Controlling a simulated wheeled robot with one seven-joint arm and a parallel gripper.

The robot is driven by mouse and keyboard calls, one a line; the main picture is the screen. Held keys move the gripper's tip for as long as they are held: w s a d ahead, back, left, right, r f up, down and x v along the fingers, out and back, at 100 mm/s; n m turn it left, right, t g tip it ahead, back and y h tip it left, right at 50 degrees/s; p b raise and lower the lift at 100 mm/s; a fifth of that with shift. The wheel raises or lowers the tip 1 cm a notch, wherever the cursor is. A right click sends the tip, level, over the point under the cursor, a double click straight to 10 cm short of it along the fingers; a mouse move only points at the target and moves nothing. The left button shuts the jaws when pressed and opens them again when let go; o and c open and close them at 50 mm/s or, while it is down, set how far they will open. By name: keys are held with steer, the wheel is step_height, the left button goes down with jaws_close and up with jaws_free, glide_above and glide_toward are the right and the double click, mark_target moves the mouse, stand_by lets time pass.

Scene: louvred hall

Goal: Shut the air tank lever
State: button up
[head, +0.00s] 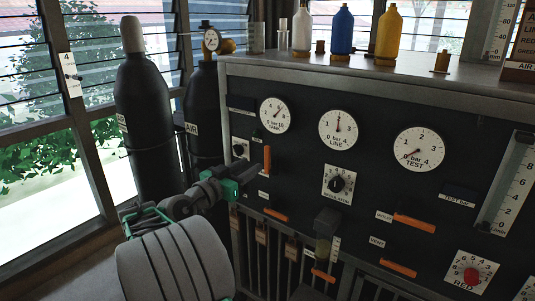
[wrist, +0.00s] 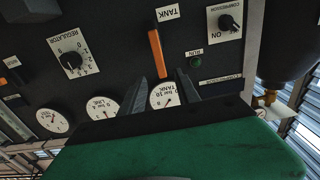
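The air tank lever is an orange bar on the dark panel, standing vertical in the head view (head: 267,160), below the tank gauge (head: 275,115). In the wrist view, which is upside down, the orange lever (wrist: 155,53) is beside a TANK label (wrist: 167,13). My gripper (head: 252,172) is close to the lever's lower left in the head view. In the wrist view my gripper's two dark fingers (wrist: 159,76) are spread apart with nothing between them. The lever's near end is just beyond the fingertips. Whether they touch it cannot be told.
Other orange levers, such as one at lower right (head: 415,224), lie near horizontal. A regulator knob (head: 337,184) and a compressor knob (wrist: 228,22) are on the panel. Dark cylinders (head: 150,125) stand left. Bottles (head: 342,30) stand on top of the cabinet.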

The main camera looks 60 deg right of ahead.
mark_target(266, 156)
steer(key=d+p, duration=0.1)
steer(key=d, duration=0.1)
steer(key=s+d+p, duration=0.1)
steer(key=d, duration=0.2)
steer(key=d+p, duration=0.2)
steer(key=d, duration=0.1)
steer(key=shift+s+r, duration=0.15)
steer(key=shift+a+f, duration=0.1)
steer(key=shift+f, duration=0.15)
steer(key=shift+d+b, duration=0.5)
steer(key=shift+d, duration=0.3)
steer(key=shift+c, duration=0.5)
jaws_close()
